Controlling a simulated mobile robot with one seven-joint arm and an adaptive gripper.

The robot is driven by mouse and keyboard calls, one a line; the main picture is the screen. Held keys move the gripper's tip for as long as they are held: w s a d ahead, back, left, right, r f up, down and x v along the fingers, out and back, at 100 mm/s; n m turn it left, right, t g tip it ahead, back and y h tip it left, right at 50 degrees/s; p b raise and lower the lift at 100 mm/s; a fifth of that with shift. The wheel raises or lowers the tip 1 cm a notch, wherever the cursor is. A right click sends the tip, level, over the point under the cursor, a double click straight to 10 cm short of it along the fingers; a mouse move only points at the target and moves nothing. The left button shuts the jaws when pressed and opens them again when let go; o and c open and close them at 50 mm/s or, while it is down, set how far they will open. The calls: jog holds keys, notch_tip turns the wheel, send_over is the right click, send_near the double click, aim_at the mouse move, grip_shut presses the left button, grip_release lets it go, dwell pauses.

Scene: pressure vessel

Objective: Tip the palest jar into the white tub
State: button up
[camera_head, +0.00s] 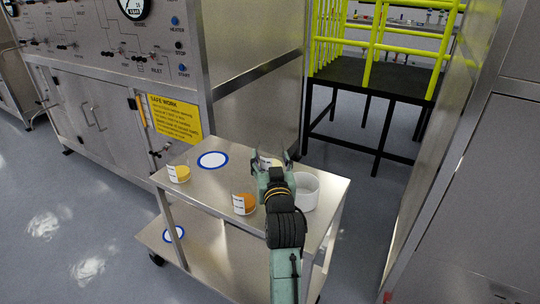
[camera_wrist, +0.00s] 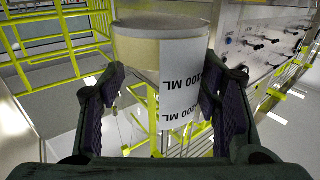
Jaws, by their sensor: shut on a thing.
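My gripper (camera_head: 271,166) is shut on a clear jar with very pale cream contents and a white label. In the wrist view the jar (camera_wrist: 150,60) sits between the two dark fingers (camera_wrist: 162,105), with its label facing the camera. In the head view it is mostly hidden behind the gripper. The white tub (camera_head: 308,187) stands on the cart top just right of my gripper. A yellow jar (camera_head: 179,175) stands at the cart's left end, and an orange jar (camera_head: 243,205) stands near its front edge, left of my arm.
The steel cart top (camera_head: 216,184) has a blue-rimmed white disc (camera_head: 213,160) at the back left. Another such disc (camera_head: 174,233) lies on the lower shelf. A steel control cabinet (camera_head: 110,110) stands behind the cart. Yellow railings (camera_head: 380,45) stand at the back right.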

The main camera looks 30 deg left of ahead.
jog(key=shift+s+d+r, duration=0.15)
jog(key=shift+d+f+m+b, duration=0.25)
jog(key=shift+f+m+b, duration=0.3)
jog(key=shift+m, duration=0.15)
jog(key=shift+w+d+f+m, duration=0.1)
jog(key=shift+w+d+m, duration=0.15)
jog(key=shift+m, duration=0.25)
jog(key=shift+w+d+r+m+t, duration=0.15)
jog(key=shift+d+r+m+t, duration=0.15)
jog(key=shift+m, duration=0.7)
jog(key=m, duration=0.4)
jog(key=d+m+t, duration=0.1)
jog(key=m, duration=0.3)
jog(key=m+h+p, duration=0.1)
jog(key=m, duration=0.4)
jog(key=shift+w+d+t, duration=0.15)
jog(key=shift+w+t, duration=0.2)
jog(key=shift+t, duration=0.05)
jog(key=shift+w+d+f+m+t+h+b, duration=0.1)
jog(key=shift+d+f+m+t+h+b, duration=0.15)
jog(key=shift+m+b, duration=0.6)
jog(key=shift+w+d+f+m+t+h+b, duration=0.15)
jog(key=shift+f+m+h+b, duration=0.2)
jog(key=shift+m, duration=0.8)
